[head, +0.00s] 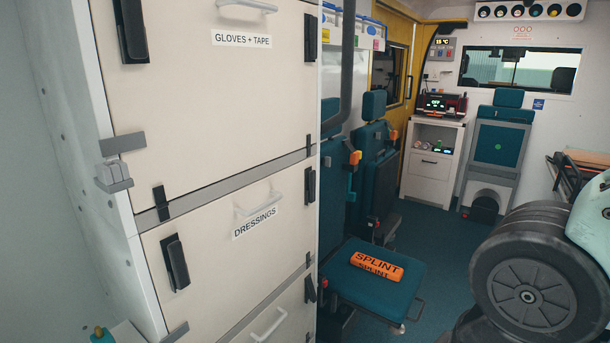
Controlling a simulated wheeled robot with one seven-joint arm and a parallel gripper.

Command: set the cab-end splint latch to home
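No locker label reading splint shows, so I cannot tell which latch is the splint one. The cabinet front (225,130) has a gloves and tape door (200,80) above a dressings door (220,245). At the bottom edge a third front shows a pale handle (268,325); its label is not visible. Along the far edge are black latches: an upper one (310,37), a middle one (310,185) and a lower one (310,289). On the near edge are a top latch (133,30) and a tilted lower latch (176,263). My gripper is out of view.
My dark round arm joint fills the lower right. An orange splint roll (376,266) lies on a teal seat (378,305) beyond the cabinet. A white cupboard (432,160) and another seat (497,145) stand at the back. Some blue floor (445,232) is clear between.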

